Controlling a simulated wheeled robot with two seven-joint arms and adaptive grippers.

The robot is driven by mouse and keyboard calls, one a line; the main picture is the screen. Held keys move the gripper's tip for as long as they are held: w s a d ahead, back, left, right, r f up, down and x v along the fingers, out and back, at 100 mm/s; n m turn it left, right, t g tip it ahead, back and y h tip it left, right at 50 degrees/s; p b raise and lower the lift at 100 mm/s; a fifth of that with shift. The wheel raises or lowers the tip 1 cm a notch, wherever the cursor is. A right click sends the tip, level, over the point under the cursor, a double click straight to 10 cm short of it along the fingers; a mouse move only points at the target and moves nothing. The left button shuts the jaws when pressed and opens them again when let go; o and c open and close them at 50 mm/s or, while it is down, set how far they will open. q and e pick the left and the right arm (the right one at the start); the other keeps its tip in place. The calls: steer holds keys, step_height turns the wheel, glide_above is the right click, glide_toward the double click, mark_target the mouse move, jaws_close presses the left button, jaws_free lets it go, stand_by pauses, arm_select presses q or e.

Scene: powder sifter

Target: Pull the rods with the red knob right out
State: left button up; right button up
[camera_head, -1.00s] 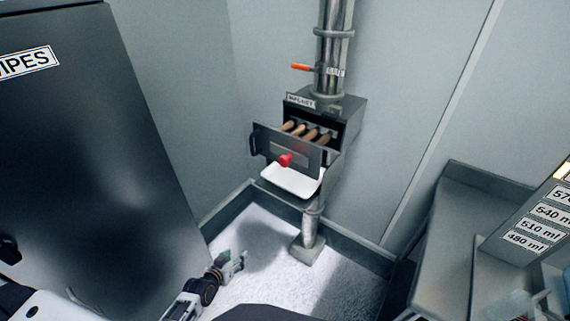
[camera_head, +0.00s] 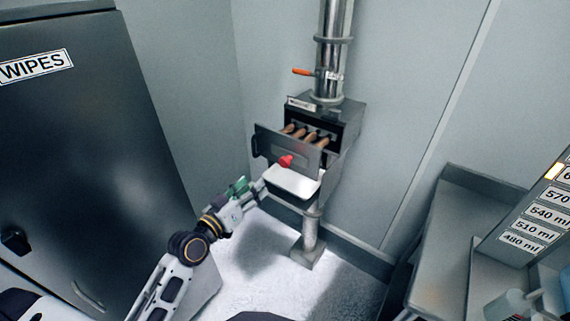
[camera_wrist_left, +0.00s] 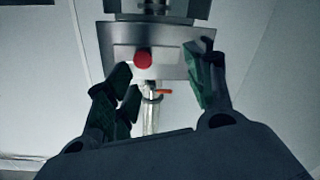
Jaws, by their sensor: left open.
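The red knob (camera_head: 286,161) sits on the front plate (camera_head: 300,152) of a dark box on a vertical pipe. Behind the plate several brown rods (camera_head: 309,136) run back into the box, so the drawer stands partly out. My left gripper (camera_head: 252,190) is open and empty, below and to the left of the knob, apart from it. In the left wrist view the knob (camera_wrist_left: 143,60) appears ahead, between the spread green fingers (camera_wrist_left: 165,82), nearer the left finger. My right gripper is not in view.
A white tray (camera_head: 292,182) sits just below the plate. A dark cabinet labelled WIPES (camera_head: 90,140) stands at left. A pipe valve has an orange handle (camera_head: 303,72). A grey bench (camera_head: 455,235) is at right. Floor in front is clear.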

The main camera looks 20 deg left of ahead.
arm_select(q)
steer(key=shift+s+d+r+m+h, duration=0.25)
steer(key=shift+d+r+m+h, duration=0.1)
steer(key=shift+d+r, duration=0.2)
steer(key=shift+s+d+r+m+h, duration=0.25)
steer(key=shift+d+r+m, duration=0.1)
steer(key=shift+d+r, duration=0.15)
steer(key=shift+w+r, duration=0.1)
